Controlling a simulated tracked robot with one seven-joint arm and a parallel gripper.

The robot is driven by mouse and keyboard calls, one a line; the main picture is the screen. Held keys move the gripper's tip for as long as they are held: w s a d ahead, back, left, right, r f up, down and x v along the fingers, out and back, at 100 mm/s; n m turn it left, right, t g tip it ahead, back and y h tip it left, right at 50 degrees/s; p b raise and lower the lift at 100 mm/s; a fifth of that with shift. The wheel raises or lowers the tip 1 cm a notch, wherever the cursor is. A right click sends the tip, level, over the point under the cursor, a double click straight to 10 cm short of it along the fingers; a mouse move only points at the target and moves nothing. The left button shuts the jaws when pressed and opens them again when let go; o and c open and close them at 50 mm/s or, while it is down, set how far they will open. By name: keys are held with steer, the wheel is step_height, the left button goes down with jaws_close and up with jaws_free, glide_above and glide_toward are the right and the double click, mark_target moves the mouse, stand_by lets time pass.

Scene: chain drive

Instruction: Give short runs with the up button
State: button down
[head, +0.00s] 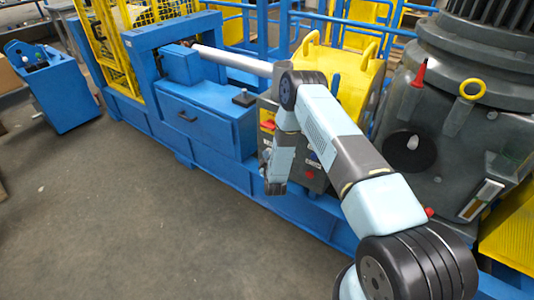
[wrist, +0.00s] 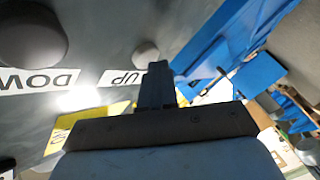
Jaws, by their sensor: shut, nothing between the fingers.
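In the wrist view the grey panel carries a label UP (wrist: 124,78) and a label DOWN (wrist: 38,80). A round grey button (wrist: 146,51) sits by the UP label, and a darker round button (wrist: 30,38) by the DOWN label. My gripper (wrist: 157,68) is shut and empty. Its tip overlaps the lower edge of the up button in the picture; I cannot tell whether they touch. In the head view my gripper (head: 274,188) hangs in front of the grey control box (head: 310,172), and the up button cannot be made out there.
The control box has a red switch on a yellow plate (head: 268,125). A blue machine frame (head: 205,120) stands to its left, a yellow guard (head: 345,85) behind it, and a large grey motor housing (head: 425,110) at right. The floor (head: 130,220) in front is clear.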

steer(key=shift+s+a, duration=0.55)
steer(key=shift+s, duration=0.2)
steer(key=s+a, duration=0.1)
steer(key=s, duration=0.1)
steer(key=s+a, duration=0.2)
stand_by(0.6)
steer(key=shift+a, duration=0.1)
